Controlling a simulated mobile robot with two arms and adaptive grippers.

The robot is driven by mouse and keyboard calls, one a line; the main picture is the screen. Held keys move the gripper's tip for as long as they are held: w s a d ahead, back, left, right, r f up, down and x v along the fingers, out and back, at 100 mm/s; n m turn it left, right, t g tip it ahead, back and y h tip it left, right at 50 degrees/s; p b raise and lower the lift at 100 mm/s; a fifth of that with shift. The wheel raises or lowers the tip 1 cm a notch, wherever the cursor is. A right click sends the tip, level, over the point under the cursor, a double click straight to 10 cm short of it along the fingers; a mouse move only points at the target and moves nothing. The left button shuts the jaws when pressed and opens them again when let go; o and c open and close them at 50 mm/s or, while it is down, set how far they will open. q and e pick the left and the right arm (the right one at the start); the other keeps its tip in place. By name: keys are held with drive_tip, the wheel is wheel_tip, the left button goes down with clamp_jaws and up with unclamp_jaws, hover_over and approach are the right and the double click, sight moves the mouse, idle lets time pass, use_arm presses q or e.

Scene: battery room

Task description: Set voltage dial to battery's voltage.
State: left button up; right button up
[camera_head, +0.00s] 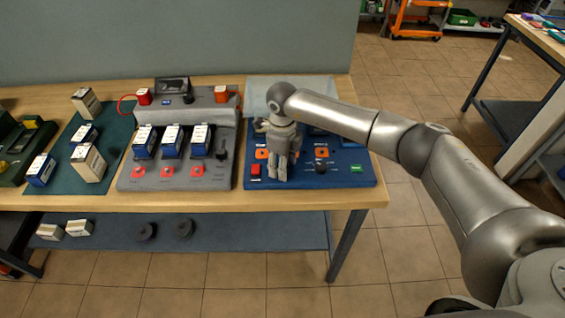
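A blue device panel (338,180) sits at the right end of the wooden bench. On its front are a red button (255,169), a dark round knob (321,166), a green button (356,169) and orange square parts (322,153). Which control is the voltage dial cannot be read at this size. My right gripper (278,174) points down over the front left of the panel, between the red button and the dark knob. Its fingers are close together and hide what is under them. Battery labels are too small to read. My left gripper is not in view.
A grey station (180,185) left of the panel holds three blue-and-white batteries (172,141). A dark green mat (57,185) carries several boxed batteries. The bench's front edge is close to the panel. A grey wall stands behind.

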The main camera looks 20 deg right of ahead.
drive_tip(key=c, duration=0.7)
drive_tip(key=shift+f+n+b, duration=0.15)
drive_tip(key=shift+n+b, duration=0.35)
drive_tip(key=shift+b, duration=0.3)
drive_tip(key=n+b, duration=0.8)
drive_tip(key=b, duration=0.1)
drive_tip(key=shift+n+b, duration=1.7)
drive_tip(key=shift+n, duration=0.7)
drive_tip(key=shift+r, duration=0.2)
drive_tip(key=o, duration=1)
